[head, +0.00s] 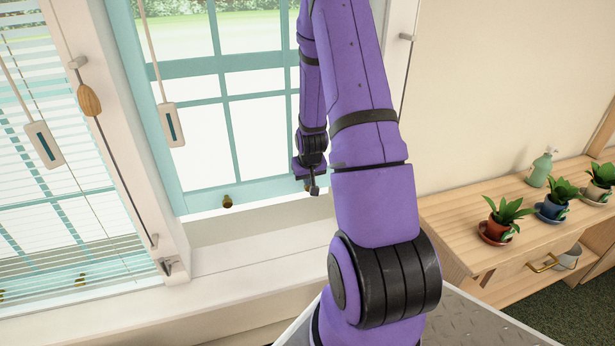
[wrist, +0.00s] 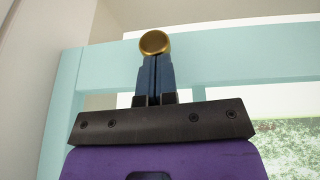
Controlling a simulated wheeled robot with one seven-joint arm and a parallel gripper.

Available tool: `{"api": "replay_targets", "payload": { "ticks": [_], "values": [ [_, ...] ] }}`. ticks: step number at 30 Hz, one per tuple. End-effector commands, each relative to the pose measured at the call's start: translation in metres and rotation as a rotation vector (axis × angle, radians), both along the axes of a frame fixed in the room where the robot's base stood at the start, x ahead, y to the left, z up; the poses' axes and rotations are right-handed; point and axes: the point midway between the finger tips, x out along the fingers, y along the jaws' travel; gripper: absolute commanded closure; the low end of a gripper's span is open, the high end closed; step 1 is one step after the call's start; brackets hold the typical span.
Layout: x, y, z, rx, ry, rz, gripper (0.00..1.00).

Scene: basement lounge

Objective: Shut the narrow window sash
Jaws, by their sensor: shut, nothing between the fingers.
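The narrow window sash (head: 206,197) is teal with several panes and stands in the white frame left of my arm. A pale strip shows between its bottom rail and the sill. Two brass knobs sit on that rail: the left knob (head: 228,203) is clear, and the right one is partly hidden by my gripper (head: 314,188). In the wrist view the sash (wrist: 235,55) fills the back, and my gripper (wrist: 154,66) has its fingers together, pointing at a round brass knob (wrist: 155,43). The fingertips overlap the knob's lower edge; I cannot tell whether they touch. Nothing is between them.
A window with a blind (head: 70,215) is at left, with hanging cord pulls (head: 172,125) and a wooden toggle (head: 90,100). The white sill (head: 240,270) is bare. A wooden cabinet (head: 450,215) with potted plants (head: 505,220) and a green bottle (head: 540,170) stands at right.

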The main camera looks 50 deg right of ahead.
Motion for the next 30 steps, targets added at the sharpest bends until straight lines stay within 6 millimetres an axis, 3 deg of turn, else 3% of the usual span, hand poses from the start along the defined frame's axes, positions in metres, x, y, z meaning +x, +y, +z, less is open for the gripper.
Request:
{"api": "replay_targets", "payload": {
  "ticks": [8,14,20,30],
  "values": [
    [0.0,0.0,-0.001,0.001,0.001,0.0,1.0],
    [-0.001,0.001,-0.018,0.002,0.003,0.0,1.0],
    [-0.001,0.001,-0.058,0.005,0.006,0.0,1.0],
    [-0.001,0.001,-0.143,0.002,0.004,0.002,1.0]
  ]
}}
